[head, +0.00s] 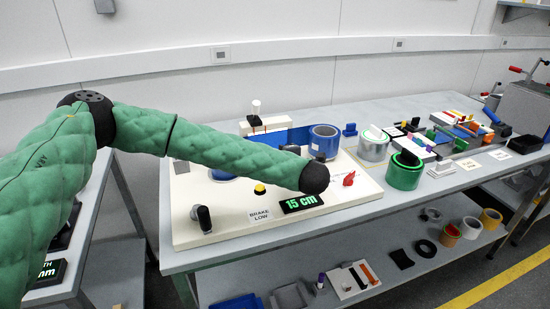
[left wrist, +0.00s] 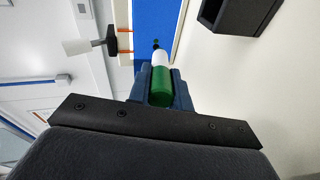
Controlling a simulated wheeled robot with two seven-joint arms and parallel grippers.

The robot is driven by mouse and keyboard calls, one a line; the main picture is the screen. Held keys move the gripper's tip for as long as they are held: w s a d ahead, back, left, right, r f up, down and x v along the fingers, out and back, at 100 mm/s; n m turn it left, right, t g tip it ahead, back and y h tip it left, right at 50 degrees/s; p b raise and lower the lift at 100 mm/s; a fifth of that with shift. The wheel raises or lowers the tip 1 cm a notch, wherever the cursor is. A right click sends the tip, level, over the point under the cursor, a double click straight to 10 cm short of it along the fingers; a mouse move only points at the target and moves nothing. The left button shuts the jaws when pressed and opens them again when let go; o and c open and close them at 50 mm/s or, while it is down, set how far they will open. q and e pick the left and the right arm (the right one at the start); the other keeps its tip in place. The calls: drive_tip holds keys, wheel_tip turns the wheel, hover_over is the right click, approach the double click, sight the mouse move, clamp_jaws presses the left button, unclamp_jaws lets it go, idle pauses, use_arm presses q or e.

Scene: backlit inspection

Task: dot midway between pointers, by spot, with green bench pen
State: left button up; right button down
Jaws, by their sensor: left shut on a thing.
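My left gripper (left wrist: 160,88) is shut on a green pen (left wrist: 160,82) with a white collar, seen from behind in the left wrist view. Two orange pointers (left wrist: 125,30) (left wrist: 125,56) reach in at the panel's left edge. I cannot tell whether the tip touches the panel. In the head view the blue panel (head: 263,139) lies behind my padded green arm, whose wrist hides the gripper and pen. My right gripper is not in view.
The cream board (head: 215,225) carries a "15 cm" display (head: 301,203), a "BRAKE LOW" label (head: 260,216), a yellow button (head: 260,189) and a red knob (head: 349,179). A blue tape roll (head: 324,141) stands by the panel. More rolls and tools crowd the bench to the right.

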use_arm(q)
drive_tip(key=shift+s+d+b, duration=0.2)
drive_tip(key=shift+s+b, duration=0.15)
drive_tip(key=shift+s, duration=0.35)
drive_tip(key=shift+s+d+b, duration=0.25)
drive_tip(key=shift+s+b, duration=0.15)
drive_tip(key=shift+s, duration=0.25)
drive_tip(key=shift+s+d+b, duration=0.2)
drive_tip(key=shift+s+b, duration=0.15)
drive_tip(key=shift+s, duration=0.35)
wheel_tip(320, 180, up, 16)
drive_tip(key=b, duration=0.3)
idle(0.5)
